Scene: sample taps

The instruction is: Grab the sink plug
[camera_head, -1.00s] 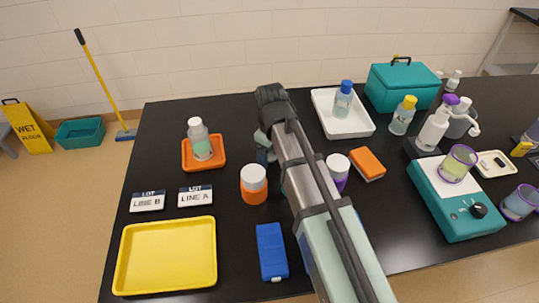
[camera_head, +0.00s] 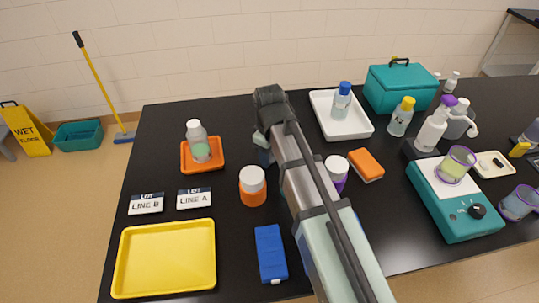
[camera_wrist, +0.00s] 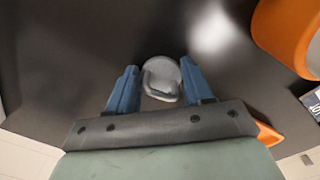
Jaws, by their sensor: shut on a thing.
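The sink plug (camera_wrist: 161,76) shows in the wrist view as a small round grey piece with a loop-like handle on it. My gripper (camera_wrist: 160,82) is shut on it, with one blue finger at each side. In the head view my gripper (camera_head: 264,148) is over the black table, mostly hidden behind my own arm, and the plug cannot be made out there. I cannot tell from these views whether the plug touches the table.
Left of my gripper are an orange-and-white jar (camera_head: 253,187) and a bottle in an orange tray (camera_head: 186,165). A purple-and-white jar (camera_head: 338,172) and an orange block (camera_head: 366,164) lie right of my arm. A white tray (camera_head: 322,125) stands behind.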

